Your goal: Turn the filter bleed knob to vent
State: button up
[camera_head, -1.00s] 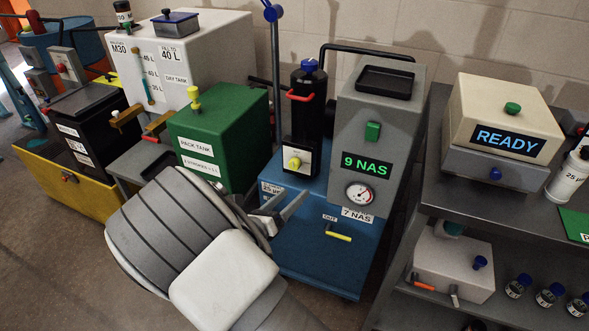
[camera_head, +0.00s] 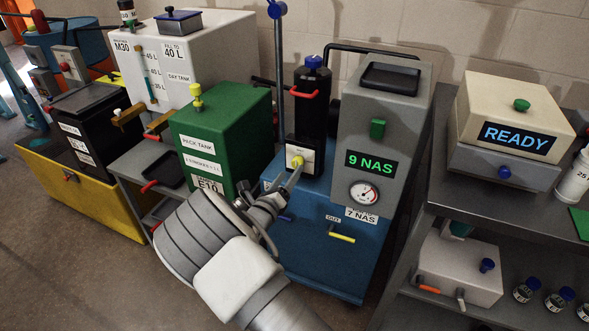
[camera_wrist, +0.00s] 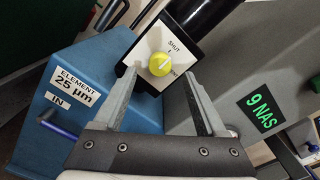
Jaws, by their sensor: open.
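The filter bleed knob (camera_wrist: 160,64) is yellow and round, on a white plate (camera_wrist: 150,45) marked SHUT at the top; a second word by the knob is partly readable. In the head view the knob (camera_head: 297,162) sits at the foot of the black filter housing (camera_head: 311,105). My gripper (camera_wrist: 158,88) is open and empty, with one finger on either side of the knob in the wrist view. The fingertips appear close to the plate; I cannot tell whether they touch the knob. In the head view my gripper (camera_head: 284,188) reaches up to the knob from below.
The blue filter cart (camera_head: 335,255) carries a grey unit (camera_head: 385,130) reading 9 NAS, just right of the filter. A green tank (camera_head: 222,135) stands close on the left. A yellow-handled OUT valve (camera_head: 342,237) is below. A metal shelf (camera_head: 470,195) stands at the right.

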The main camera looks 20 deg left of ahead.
aim_at(296, 165)
jog(key=shift+w+d, duration=0.2)
jog(key=shift+w, duration=2.05)
grip_shut()
